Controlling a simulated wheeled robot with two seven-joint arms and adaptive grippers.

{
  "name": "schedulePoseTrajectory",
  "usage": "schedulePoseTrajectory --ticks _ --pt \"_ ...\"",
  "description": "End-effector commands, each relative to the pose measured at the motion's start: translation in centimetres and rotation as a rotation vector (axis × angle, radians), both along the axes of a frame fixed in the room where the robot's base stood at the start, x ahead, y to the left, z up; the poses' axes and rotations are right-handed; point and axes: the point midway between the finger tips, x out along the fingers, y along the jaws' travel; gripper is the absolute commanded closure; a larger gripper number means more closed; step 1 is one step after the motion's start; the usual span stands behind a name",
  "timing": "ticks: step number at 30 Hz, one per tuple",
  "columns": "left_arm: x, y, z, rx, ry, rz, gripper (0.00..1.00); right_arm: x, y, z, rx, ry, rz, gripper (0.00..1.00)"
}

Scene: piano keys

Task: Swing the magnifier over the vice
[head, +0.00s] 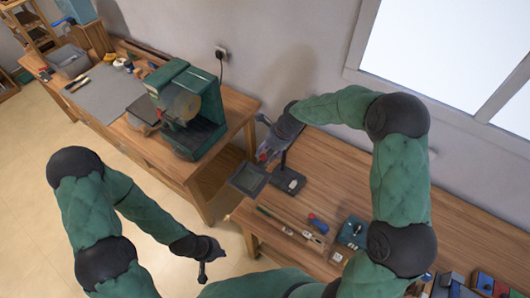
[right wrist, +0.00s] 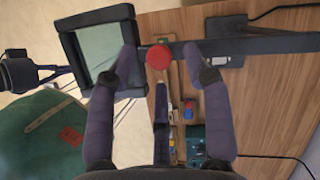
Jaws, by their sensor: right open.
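The magnifier's square, dark-framed lens (head: 249,178) juts past the left edge of the right-hand bench; the frame fills the upper left of the right wrist view (right wrist: 103,55). Its dark arm (right wrist: 270,45) runs right to a post and base (head: 289,182). A red knob (right wrist: 158,57) sits on the arm near the lens. My right gripper (right wrist: 159,58) is open, with one finger either side of the knob; I cannot tell whether they touch. A small teal device (head: 352,232), apparently the vice, stands on the bench nearer me. My left gripper (head: 205,268) hangs low, away from both; its opening is unclear.
Small tools and a blue-and-red item (head: 317,224) lie on the bench (head: 330,170) between the magnifier and the teal device. Coloured boxes (head: 490,283) stand at lower right. A green machine (head: 185,108) stands on the separate left bench, across a gap.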

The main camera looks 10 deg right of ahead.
Motion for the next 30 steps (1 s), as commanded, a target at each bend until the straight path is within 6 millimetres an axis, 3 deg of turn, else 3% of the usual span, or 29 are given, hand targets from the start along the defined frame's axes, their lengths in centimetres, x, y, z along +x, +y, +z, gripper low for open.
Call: schedulePoseTrajectory --ticks 6,15,21,30 --pt "-0.1 0.0 0.2 0.000 0.002 -0.001 1.00 0.3 0.6 -1.5 0.000 -0.001 0.000 0.50" --pt "-0.1 0.0 0.2 0.000 0.001 0.000 1.00 0.3 0.6 -1.7 0.000 -0.002 -0.001 0.50" --pt "-0.1 0.0 0.2 0.000 0.001 0.000 1.00 0.3 0.6 -1.7 0.000 -0.002 -0.001 1.00" --pt "-0.1 0.0 0.2 0.000 0.001 0.000 1.00 0.3 0.6 -1.7 0.000 -0.002 0.001 1.00"
